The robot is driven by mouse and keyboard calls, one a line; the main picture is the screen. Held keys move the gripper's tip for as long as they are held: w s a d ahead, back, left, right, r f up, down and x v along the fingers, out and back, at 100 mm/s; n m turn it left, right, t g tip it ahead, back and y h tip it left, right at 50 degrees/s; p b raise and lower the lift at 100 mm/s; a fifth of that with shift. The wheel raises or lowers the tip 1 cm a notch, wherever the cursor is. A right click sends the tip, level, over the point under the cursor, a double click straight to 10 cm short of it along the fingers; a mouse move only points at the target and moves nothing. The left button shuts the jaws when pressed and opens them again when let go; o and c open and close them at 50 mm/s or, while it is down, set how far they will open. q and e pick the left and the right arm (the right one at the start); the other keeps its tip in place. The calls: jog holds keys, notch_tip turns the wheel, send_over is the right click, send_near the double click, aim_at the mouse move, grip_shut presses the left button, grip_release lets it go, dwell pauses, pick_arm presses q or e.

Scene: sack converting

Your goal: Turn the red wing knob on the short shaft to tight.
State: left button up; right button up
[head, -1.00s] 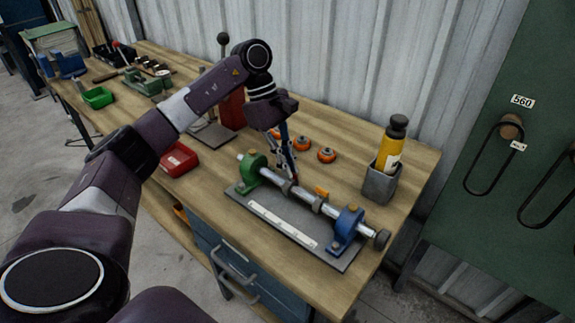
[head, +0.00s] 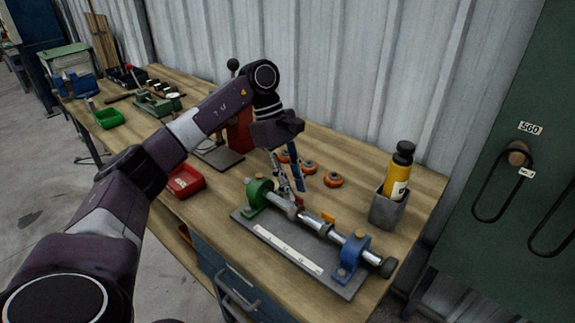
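A short steel shaft (head: 312,219) lies across a grey base plate (head: 275,245) on the bench, held by a green bearing block (head: 258,196) on the left and a blue one (head: 352,257) on the right. A small red part, likely the wing knob (head: 299,200), shows on the shaft near the green block, mostly hidden by the fingers. My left gripper (head: 291,192) points down at it from above, its fingertips at the knob. Whether the fingers are closed on it is too small to tell. My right gripper is not in view.
An orange tab (head: 328,217) sticks up by the shaft. Several orange-rimmed wheels (head: 333,180) lie behind it. A grey holder (head: 386,210) with a yellow bottle (head: 397,175) stands at the right. A red bin (head: 186,181) and a green bin (head: 109,118) stand to the left.

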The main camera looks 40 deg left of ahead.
pick_arm(q)
jog(key=v, duration=1)
jog(key=shift+r, duration=0.35)
jog(key=shift+a, duration=0.1)
